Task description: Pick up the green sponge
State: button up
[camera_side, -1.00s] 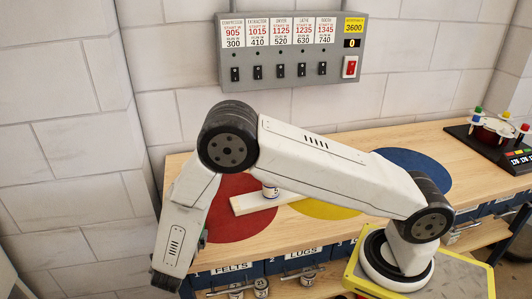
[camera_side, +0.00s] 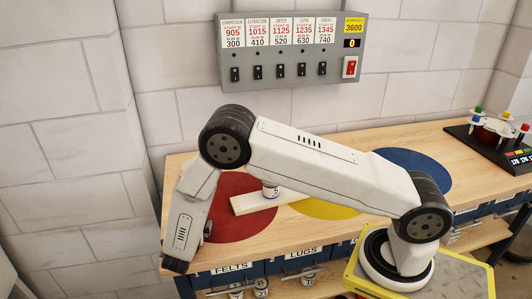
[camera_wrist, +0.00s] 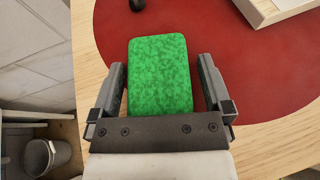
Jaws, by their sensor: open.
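The green sponge (camera_wrist: 158,75) lies on the red disc (camera_wrist: 218,90) on the wooden bench in the wrist view. My gripper (camera_wrist: 161,82) is open, with one finger on each side of the sponge and a narrow gap at both sides. I cannot tell how high the fingers are above the bench. The red disc also shows in the side view (camera_side: 238,222), partly covered by my arm.
A yellow disc (camera_side: 325,208) and a blue disc (camera_side: 415,170) are further right. A grey bin (camera_wrist: 38,160) stands off the bench's left edge. A switch panel (camera_side: 290,52) hangs on the wall.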

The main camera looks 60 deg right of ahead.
dwell(0.4)
jog(key=c, duration=1.2)
jog(key=shift+o, duration=0.2)
jog(key=shift+r, duration=0.15)
jog(key=shift+r, duration=0.7)
jog(key=s+r, duration=1.1)
jog(key=s, duration=0.3)
jog(key=shift+d+r, duration=0.2)
jog(key=shift+d, duration=0.2)
